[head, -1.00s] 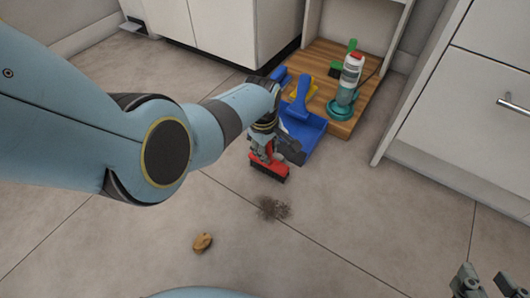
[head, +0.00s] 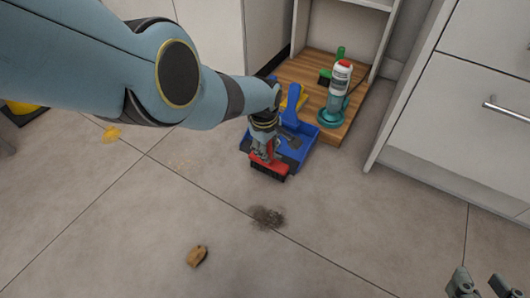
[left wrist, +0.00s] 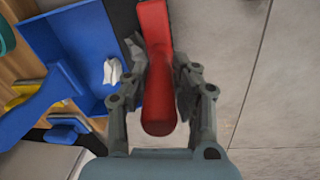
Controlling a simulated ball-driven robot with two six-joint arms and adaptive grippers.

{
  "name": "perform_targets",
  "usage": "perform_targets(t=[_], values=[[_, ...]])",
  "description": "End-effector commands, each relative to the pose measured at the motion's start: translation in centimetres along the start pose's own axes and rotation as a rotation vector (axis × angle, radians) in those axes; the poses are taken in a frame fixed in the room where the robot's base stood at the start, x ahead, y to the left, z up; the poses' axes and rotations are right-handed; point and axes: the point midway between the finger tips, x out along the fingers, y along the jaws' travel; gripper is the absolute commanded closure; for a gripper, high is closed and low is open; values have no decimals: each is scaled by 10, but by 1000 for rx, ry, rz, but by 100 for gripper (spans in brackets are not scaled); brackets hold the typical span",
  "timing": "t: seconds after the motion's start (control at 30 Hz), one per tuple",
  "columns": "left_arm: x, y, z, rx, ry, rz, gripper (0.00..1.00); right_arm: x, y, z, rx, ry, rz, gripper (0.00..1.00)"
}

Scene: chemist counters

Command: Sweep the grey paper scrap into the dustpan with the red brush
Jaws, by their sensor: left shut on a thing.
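My left gripper (head: 266,152) is shut on the red brush (head: 268,168). The brush hangs low with its dark bristles down, overlapping the near side of the blue dustpan (head: 298,147) in the head view. In the left wrist view, the red brush (left wrist: 157,95) sits between the fingers of my left gripper (left wrist: 160,85). The blue dustpan (left wrist: 65,35) is to its left. A grey crumpled piece (left wrist: 136,48), apparently the paper scrap, is close beside the brush at the pan's dark edge. A white scrap (left wrist: 112,72) lies in the pan. My right gripper (head: 482,285) is open and empty.
A dark dirt patch (head: 267,217) and a brown lump (head: 197,256) lie on the floor. A bottle (head: 340,85) and a green brush (head: 325,76) are on the wooden cabinet base (head: 338,132) behind the dustpan. White drawers (head: 465,110) stand right.

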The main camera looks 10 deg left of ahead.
Motion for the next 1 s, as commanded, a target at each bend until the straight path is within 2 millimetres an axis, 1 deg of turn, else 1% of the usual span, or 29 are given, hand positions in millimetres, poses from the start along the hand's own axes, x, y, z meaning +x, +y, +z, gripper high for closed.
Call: perform_targets(t=[0.6, 0.73, 1.0], values=[[-1, 2, -1, -1, 1, 0, 100, 0, 0, -1, 0, 2, 0, 60], [-7, 1, -1, -1, 2, 2, 100, -1, 1, -7, -1, 10, 1, 60], [-21, -3, 0, 0, 3, 3, 100, -3, 2, -26, -2, 33, 3, 60]])
